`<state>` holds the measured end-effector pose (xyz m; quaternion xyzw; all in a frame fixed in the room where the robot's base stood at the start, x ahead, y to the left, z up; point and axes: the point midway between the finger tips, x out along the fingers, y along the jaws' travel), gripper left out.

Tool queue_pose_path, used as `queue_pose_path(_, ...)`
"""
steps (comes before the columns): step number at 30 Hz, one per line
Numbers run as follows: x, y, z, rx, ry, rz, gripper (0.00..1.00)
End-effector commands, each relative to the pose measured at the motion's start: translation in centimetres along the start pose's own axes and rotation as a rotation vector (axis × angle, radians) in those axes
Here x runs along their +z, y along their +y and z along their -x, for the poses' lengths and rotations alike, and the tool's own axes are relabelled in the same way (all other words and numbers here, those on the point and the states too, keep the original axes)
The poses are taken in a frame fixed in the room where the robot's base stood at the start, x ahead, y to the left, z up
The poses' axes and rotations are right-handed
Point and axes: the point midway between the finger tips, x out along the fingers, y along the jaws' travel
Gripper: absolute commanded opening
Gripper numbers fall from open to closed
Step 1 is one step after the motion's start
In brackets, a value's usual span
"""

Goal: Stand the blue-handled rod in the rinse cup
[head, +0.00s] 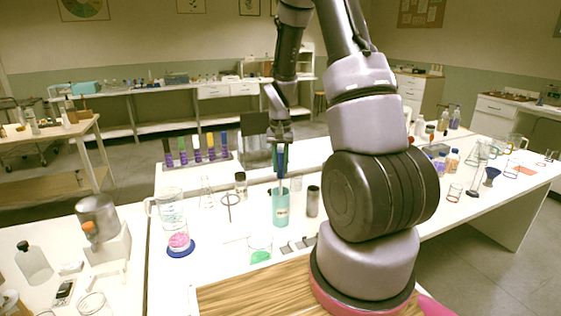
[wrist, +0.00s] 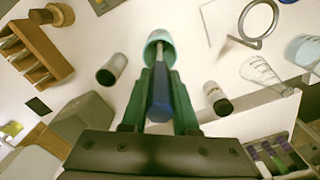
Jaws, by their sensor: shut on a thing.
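The blue-handled rod (wrist: 160,98) is held in my gripper (wrist: 160,85), which is shut on its blue handle between two green fingers. In the head view my gripper (head: 280,148) is above the teal cup with the rod pointing down, roughly upright. The teal rinse cup (head: 281,210) stands upright on the white table and has a pale label. In the wrist view the rod's thin grey shaft reaches into the mouth of the cup (wrist: 159,38). The rod's lower end is hidden by the cup wall, so I cannot tell whether it touches the bottom.
A dark-capped jar (head: 313,201) stands close right of the cup, and a small bottle (head: 240,184) and ring stand (head: 231,213) are left. A glass beaker with green liquid (head: 260,250) is in front. A rack of coloured bottles (head: 197,152) stands behind left.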

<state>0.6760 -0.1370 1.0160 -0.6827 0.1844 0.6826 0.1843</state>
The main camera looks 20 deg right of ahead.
Motion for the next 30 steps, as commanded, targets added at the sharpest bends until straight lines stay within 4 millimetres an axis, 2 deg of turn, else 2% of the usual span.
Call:
queue_pose_path(11, 0.0, 0.0, -0.2, 0.000, 0.000, 0.000, 0.00)
queue_pose_path(12, 0.0, 0.0, -0.2, 0.000, 0.000, 0.000, 0.39)
queue_pose_path(14, 0.0, 0.0, -0.2, 0.000, 0.000, 0.000, 0.62)
queue_pose_path(25, 0.0, 0.0, 0.1, -0.001, 0.001, 0.000, 0.63)
queue_pose_path(30, -0.1, -0.1, 2.5, -0.002, 0.004, -0.002, 0.63)
